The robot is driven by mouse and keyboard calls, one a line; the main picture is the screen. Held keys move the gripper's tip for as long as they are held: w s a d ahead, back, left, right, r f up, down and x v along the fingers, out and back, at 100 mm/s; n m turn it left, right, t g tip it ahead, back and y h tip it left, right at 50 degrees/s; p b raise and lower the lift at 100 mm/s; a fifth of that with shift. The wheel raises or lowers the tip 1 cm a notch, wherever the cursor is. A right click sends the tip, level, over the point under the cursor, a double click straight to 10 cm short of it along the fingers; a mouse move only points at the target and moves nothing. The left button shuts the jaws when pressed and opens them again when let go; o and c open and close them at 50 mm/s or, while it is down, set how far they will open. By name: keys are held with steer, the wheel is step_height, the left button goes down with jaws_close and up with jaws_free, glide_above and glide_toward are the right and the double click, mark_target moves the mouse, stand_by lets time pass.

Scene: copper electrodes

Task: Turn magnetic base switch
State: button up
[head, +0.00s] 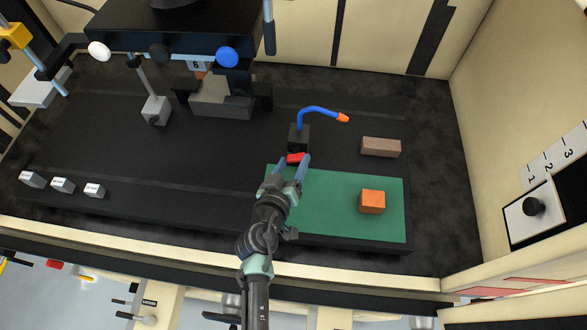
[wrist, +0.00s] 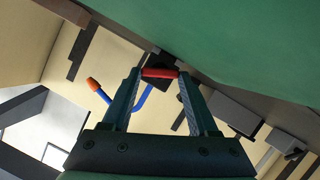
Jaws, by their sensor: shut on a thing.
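The magnetic base is a small black block (head: 299,138) at the back edge of the green mat (head: 335,205). A blue curved hose with an orange tip (head: 343,118) rises from it and bends right. Its red switch (head: 295,157) is on the side facing me. My gripper (head: 291,164) is at the switch. In the wrist view the red switch (wrist: 159,73) spans between the tips of my gripper (wrist: 159,80), and both fingers touch its ends. The black block (wrist: 160,62) is partly hidden behind the switch.
An orange block (head: 372,202) sits on the mat, right of my arm. A brown block (head: 380,147) lies behind it. A grey vise (head: 220,100) and a grey block with a rod (head: 156,110) stand to the left. Several small labelled blocks (head: 63,185) lie far left.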

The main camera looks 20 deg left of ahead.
steer(key=shift+a+f+n+b, duration=0.1)
steer(key=shift+n+b, duration=0.3)
steer(key=shift+b, duration=0.2)
steer(key=o, duration=1.4)
steer(key=shift+r, duration=0.2)
